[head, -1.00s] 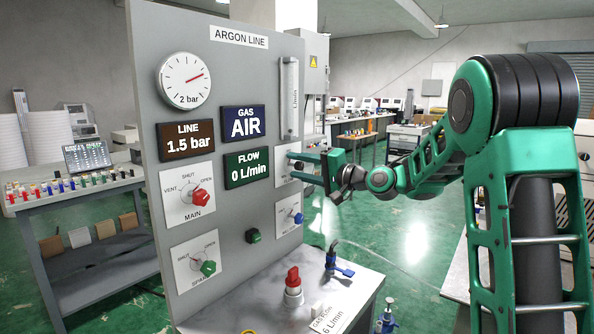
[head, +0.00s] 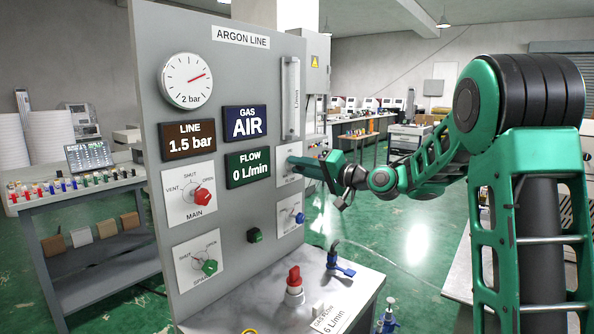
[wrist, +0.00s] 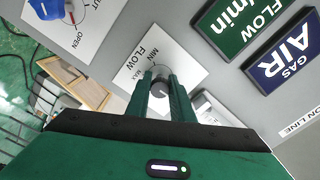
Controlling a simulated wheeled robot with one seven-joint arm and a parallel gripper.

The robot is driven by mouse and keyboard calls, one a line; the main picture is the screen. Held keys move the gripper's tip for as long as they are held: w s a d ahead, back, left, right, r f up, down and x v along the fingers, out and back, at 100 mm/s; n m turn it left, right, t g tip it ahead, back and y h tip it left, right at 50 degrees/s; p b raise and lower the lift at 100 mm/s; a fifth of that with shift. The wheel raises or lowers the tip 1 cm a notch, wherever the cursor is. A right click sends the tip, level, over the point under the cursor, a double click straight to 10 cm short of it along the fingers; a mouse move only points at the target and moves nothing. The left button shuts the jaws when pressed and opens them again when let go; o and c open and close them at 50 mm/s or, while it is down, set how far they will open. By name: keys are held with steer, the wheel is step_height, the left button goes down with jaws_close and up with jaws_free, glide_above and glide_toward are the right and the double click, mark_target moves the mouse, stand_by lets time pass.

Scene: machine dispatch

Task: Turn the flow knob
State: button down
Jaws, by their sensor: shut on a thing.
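The flow knob (wrist: 160,88) is a small dark round knob on a white plate (wrist: 185,62) marked FLOW, MIN and MAX. My gripper (wrist: 161,84) is shut on the knob, with one green finger on each side of it in the wrist view. In the head view my gripper (head: 298,165) reaches the right part of the grey panel (head: 232,95), and its fingers hide the knob there. The flow display (head: 249,168) reads 0 L/min. The gas display (head: 244,122) reads AIR. The line display (head: 188,141) reads 1.5 bar.
The red main knob (head: 203,197) and green knob (head: 210,267) are on the panel's left. A blue knob (head: 299,218) is just below my gripper. A red-handled valve (head: 293,280) and a blue valve (head: 341,267) stand on the ledge. Open floor lies right of the panel.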

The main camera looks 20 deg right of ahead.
steer(key=n, duration=0.5)
steer(key=shift+d+f, duration=0.1)
steer(key=shift+f, duration=0.15)
steer(key=shift+n, duration=0.4)
steer(key=c, duration=1.6)
jaws_free()
steer(key=shift+r, duration=0.1)
steer(key=shift+o, duration=0.2)
steer(key=v, duration=1)
steer(key=shift+s+d, duration=0.25)
